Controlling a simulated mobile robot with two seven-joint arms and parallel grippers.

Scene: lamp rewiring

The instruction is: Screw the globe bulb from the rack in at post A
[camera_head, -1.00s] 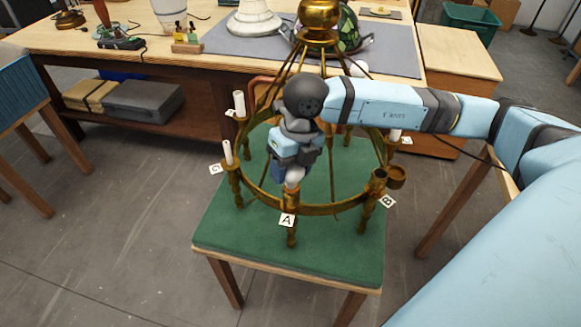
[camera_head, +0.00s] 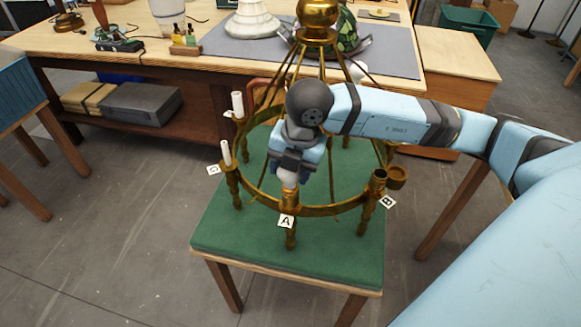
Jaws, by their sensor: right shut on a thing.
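The brass chandelier (camera_head: 335,210) stands on a green-topped table. Post A (camera_head: 291,232) is at its front, marked by a white card with the letter A (camera_head: 286,221). My right gripper (camera_head: 289,177) points down right above post A. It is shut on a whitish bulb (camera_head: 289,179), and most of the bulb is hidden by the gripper. The bulb's lower end meets or nearly meets the top of post A; I cannot tell how far it is seated. My left gripper is out of view.
Post B (camera_head: 379,180) has an open cup at the right, with a brass piece (camera_head: 397,174) beside it. White candle sleeves stand on the left posts, one near card C (camera_head: 213,169). The workbench (camera_head: 120,45) behind holds several items.

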